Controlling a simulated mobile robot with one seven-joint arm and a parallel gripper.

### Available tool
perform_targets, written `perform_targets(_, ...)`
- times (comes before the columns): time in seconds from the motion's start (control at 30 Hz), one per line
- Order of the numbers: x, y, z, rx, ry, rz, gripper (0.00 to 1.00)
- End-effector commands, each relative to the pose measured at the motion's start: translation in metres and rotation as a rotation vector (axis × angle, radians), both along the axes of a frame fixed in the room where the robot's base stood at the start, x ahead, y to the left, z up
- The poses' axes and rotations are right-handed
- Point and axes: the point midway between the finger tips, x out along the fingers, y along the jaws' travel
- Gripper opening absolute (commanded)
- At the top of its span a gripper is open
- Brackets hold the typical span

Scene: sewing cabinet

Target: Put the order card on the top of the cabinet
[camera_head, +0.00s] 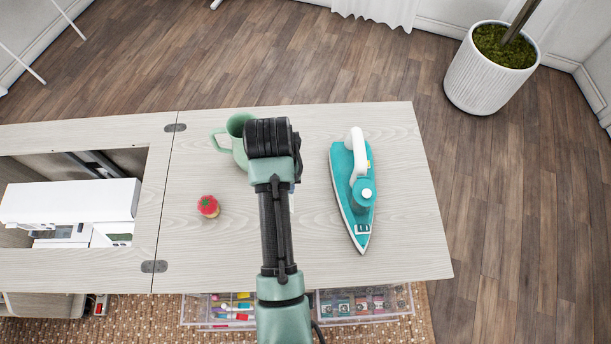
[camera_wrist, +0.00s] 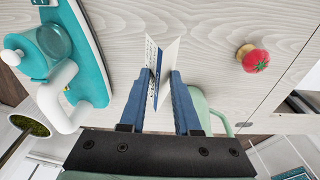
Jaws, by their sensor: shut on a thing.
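My gripper (camera_wrist: 160,80) is shut on the order card (camera_wrist: 171,54) in the wrist view. The card is folded, white with blue print, and stands between the two blue fingers. Behind it is the pale wood top of the cabinet (camera_wrist: 205,18). I cannot tell whether the card touches the top.
A teal iron (camera_head: 361,190) lies right of my arm. A green mug (camera_head: 239,127) stands behind it on the left, and a red pincushion (camera_head: 208,206) sits on the left. A white sewing machine (camera_head: 70,200) is in the left opening. The front right is bare.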

Motion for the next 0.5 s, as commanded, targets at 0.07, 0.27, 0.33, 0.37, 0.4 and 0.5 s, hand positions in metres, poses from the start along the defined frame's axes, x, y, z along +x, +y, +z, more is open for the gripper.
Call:
perform_targets(0.07,-0.019,0.015,0.005,-0.003,0.002,-0.005,0.00)
perform_targets(0.27,-0.061,0.059,0.008,-0.002,0.001,-0.016,0.00)
perform_targets(0.33,-0.073,0.071,0.008,-0.002,0.000,-0.019,0.00)
perform_targets(0.37,-0.077,0.075,0.009,-0.002,0.000,-0.019,0.00)
perform_targets(0.4,-0.081,0.080,0.009,-0.002,-0.001,-0.021,0.00)
perform_targets(0.5,-0.089,0.088,0.009,-0.004,-0.002,-0.023,0.00)
